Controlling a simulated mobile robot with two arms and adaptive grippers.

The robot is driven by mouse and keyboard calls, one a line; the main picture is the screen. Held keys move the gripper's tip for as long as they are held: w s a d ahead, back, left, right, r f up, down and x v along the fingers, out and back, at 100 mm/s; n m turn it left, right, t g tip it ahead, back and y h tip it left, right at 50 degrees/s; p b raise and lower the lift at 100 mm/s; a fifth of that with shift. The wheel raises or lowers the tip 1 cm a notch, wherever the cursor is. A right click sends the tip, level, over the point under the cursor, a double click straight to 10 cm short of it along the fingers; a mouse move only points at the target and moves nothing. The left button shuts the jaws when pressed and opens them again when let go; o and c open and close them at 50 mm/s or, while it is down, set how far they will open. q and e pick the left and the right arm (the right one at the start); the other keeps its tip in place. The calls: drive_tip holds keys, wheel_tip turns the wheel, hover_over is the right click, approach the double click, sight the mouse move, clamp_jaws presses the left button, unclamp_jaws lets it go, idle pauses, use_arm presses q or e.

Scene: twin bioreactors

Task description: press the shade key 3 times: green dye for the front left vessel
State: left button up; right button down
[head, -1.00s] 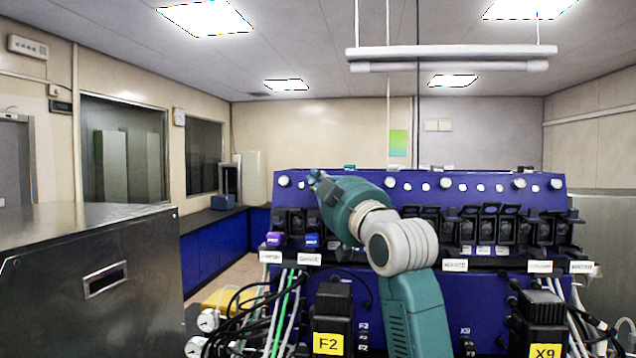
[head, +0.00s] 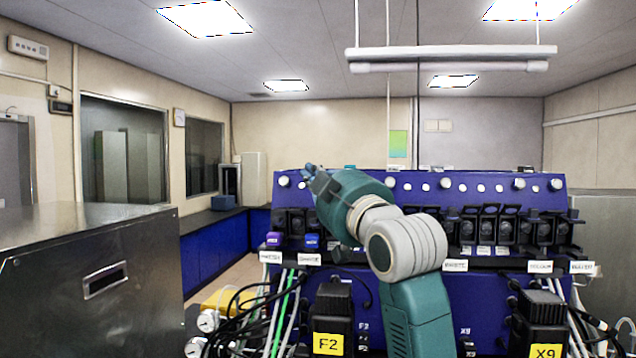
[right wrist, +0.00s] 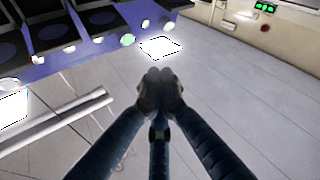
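The blue bioreactor console (head: 430,210) fills the middle and right of the head view. A purple key (head: 273,239) and a blue key (head: 312,241) sit at the left of its ledge. The white label (head: 309,259) under the blue key seems to read SHADE, though it is blurred. My right gripper (head: 309,170) is above and behind these keys in the picture, near the console's top edge, touching neither. In the right wrist view its fingers (right wrist: 160,84) meet at the tips with nothing between them. My left gripper is out of view. No vessel can be made out.
Cables and a green tube (head: 283,310) hang at the left. A steel cabinet (head: 60,290) stands at the near left.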

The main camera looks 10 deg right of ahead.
drive_tip(key=shift+w+d+f, duration=0.25)
drive_tip(key=shift+w+d, duration=0.05)
drive_tip(key=shift+w, duration=0.4)
drive_tip(key=shift+w+d+f, duration=0.2)
drive_tip(key=shift+w+d, duration=0.1)
drive_tip(key=shift+w, duration=0.35)
drive_tip(key=shift+w, duration=0.2)
drive_tip(key=shift+w+d+f, duration=0.2)
drive_tip(key=shift+w+d, duration=0.1)
drive_tip(key=shift+w, duration=0.35)
drive_tip(key=shift+w+d+f, duration=0.2)
drive_tip(key=shift+w+d, duration=0.1)
drive_tip(key=shift+w, duration=0.35)
drive_tip(key=shift+s, duration=0.1)
drive_tip(key=shift+s+a+r, duration=0.2)
drive_tip(key=shift+s+a, duration=0.15)
drive_tip(key=shift+s, duration=0.35)
drive_tip(key=shift+s+a+r, duration=0.2)
drive_tip(key=shift+s+a, duration=0.1)
drive_tip(key=shift+s, duration=0.4)
drive_tip(key=shift+w+d, duration=0.1)
drive_tip(key=shift+w, duration=0.05)
